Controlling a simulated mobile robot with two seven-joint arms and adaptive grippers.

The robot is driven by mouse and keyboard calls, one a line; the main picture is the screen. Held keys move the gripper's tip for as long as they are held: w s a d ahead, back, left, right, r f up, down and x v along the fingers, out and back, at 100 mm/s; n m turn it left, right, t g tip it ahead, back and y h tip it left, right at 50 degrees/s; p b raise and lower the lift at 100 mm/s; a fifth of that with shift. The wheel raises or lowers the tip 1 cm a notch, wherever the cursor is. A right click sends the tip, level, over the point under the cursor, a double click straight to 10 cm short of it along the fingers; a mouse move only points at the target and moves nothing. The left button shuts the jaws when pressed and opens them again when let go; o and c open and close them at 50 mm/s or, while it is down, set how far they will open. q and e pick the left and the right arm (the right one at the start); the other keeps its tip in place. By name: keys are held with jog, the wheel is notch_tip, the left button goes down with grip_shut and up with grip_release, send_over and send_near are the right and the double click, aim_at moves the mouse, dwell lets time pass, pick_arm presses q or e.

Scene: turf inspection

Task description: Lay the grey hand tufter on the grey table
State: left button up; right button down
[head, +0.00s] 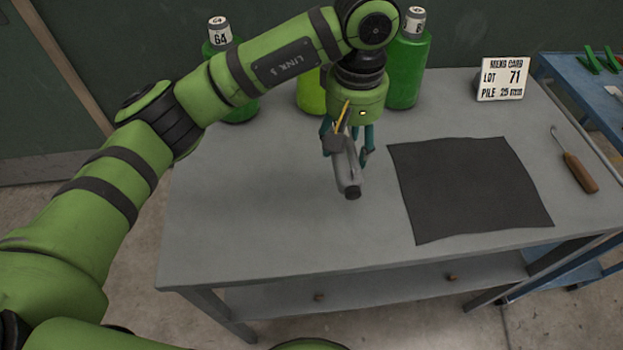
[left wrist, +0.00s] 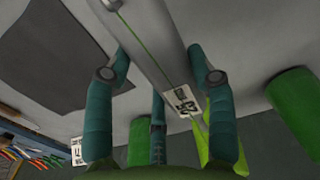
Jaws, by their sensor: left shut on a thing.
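The grey hand tufter (head: 347,178) is between the fingers of my left gripper (head: 346,153), above the middle of the grey table (head: 250,215). Its dark end points toward the table's front edge. I cannot tell whether it touches the tabletop. My right gripper is not in view.
A dark cloth square (head: 468,188) lies right of the tufter. A wooden-handled hook tool (head: 579,172) and a sign card (head: 502,79) are farther right. Green bottles (head: 407,70) stand at the back, partly behind my arm. The table's left and front are clear. A blue table (head: 585,85) stands right.

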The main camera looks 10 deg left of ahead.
pick_arm(q)
jog(key=p, duration=0.4)
send_over(285, 198)
jog(key=f, duration=0.5)
jog(key=shift+w+d+f, duration=0.2)
jog(key=shift+d+f, duration=0.15)
jog(key=shift+d, duration=0.05)
jog(key=shift+s+a+f, duration=0.1)
jog(key=shift+a+f, duration=0.3)
notch_tip(285, 198, down, 3)
jog(key=shift+f+p, duration=0.1)
jog(key=shift+p, duration=0.75)
jog(key=shift+f, duration=0.45)
jog(key=shift+f, duration=0.1)
jog(key=shift+f+b, duration=0.1)
jog(key=shift+b, duration=0.2)
jog(key=o, duration=1.4)
